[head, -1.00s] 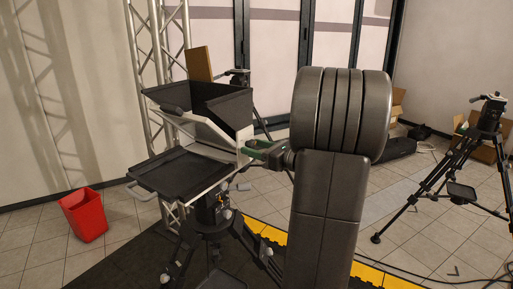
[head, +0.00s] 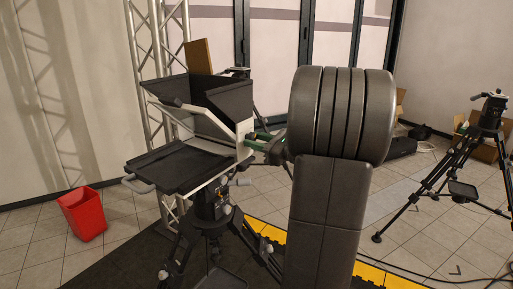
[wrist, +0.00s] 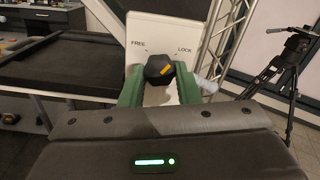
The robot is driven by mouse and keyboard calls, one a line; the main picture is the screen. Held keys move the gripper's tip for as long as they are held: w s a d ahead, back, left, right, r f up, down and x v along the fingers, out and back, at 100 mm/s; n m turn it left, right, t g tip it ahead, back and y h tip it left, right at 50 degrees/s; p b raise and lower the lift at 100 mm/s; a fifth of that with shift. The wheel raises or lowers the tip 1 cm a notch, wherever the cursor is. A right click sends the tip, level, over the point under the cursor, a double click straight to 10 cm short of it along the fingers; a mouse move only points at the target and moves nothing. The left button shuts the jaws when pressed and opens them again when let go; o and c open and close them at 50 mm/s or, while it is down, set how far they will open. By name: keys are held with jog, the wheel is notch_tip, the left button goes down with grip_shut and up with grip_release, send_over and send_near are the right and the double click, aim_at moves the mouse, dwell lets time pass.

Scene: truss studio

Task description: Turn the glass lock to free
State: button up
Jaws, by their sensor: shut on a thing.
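The glass lock is a black knob (wrist: 158,67) with a yellow-orange pointer mark, on a white plate (wrist: 150,26) printed FREE at left and LOCK at right. The mark slants up to the right, toward LOCK. My gripper (wrist: 160,84) has its green fingers on both sides of the knob and is shut on it. In the head view my gripper (head: 258,142) reaches the right side of the black-hooded rig (head: 215,92); the knob itself is hidden there.
The rig stands on a black tripod (head: 211,222) with a flat black tray (head: 180,165) at its front. A red bin (head: 83,214) stands on the floor at left. Another tripod (head: 465,160) stands at right. A metal truss (head: 158,45) rises behind the rig.

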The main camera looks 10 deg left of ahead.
jog(key=shift+w+r+n+b, duration=0.1)
jog(key=shift+n+b, duration=3.75)
jog(key=shift+b, duration=0.2)
jog(key=shift+w+r+n+b, duration=0.1)
jog(key=shift+n+b, duration=3.75)
jog(key=shift+b, duration=0.2)
jog(key=o, duration=1)
jog(key=shift+c, duration=0.2)
jog(key=shift+d, duration=0.2)
jog(key=v, duration=1.3)
jog(key=shift+s+d, duration=0.25)
jog(key=shift+a, duration=0.1)
